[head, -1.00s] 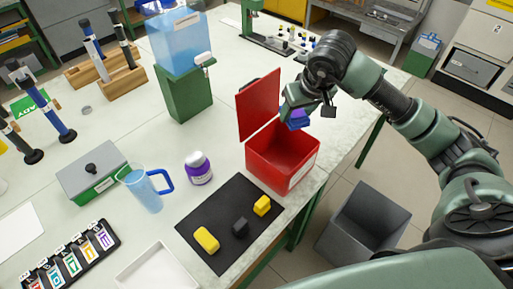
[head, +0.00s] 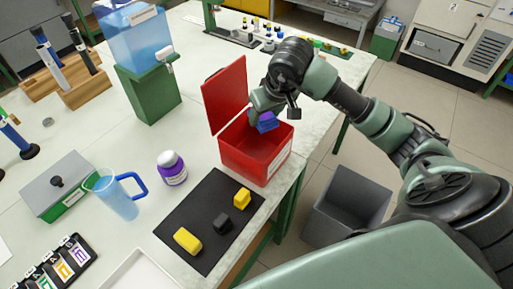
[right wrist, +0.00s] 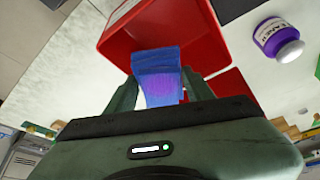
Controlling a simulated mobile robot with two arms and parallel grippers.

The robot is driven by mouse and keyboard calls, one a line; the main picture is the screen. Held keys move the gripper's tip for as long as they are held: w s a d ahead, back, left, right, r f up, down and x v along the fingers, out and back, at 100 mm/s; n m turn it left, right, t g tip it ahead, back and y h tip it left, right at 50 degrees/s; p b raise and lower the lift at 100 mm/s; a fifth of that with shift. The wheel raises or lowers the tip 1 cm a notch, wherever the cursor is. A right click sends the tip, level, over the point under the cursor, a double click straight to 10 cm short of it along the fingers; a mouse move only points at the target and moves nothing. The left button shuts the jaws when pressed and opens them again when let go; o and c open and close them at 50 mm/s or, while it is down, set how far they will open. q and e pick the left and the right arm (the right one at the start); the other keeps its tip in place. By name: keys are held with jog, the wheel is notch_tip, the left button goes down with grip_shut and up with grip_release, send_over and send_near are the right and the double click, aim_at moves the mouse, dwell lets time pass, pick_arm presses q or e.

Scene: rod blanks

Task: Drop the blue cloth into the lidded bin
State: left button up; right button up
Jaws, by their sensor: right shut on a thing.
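The red bin (head: 245,157) stands on the table near its right edge, with its red lid (head: 225,95) raised upright on the left side. My right gripper (head: 264,117) is shut on the blue cloth (head: 267,123) and holds it over the bin's open top. In the right wrist view the cloth (right wrist: 158,75) hangs between the two fingers, in front of the red bin (right wrist: 170,30). The bin's inside looks empty where it shows. My left gripper is not in view.
A black mat (head: 208,222) with yellow and black blocks lies in front of the bin. A purple-labelled bottle (head: 172,168) and a blue jug (head: 117,195) stand to the left. A grey open bin (head: 345,213) stands on the floor at right.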

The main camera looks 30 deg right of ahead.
jog(key=o, duration=1.3)
jog(key=b+v, duration=0.1)
jog(key=v, duration=0.6)
jog(key=shift+s+r, duration=0.15)
jog(key=shift+r, duration=0.25)
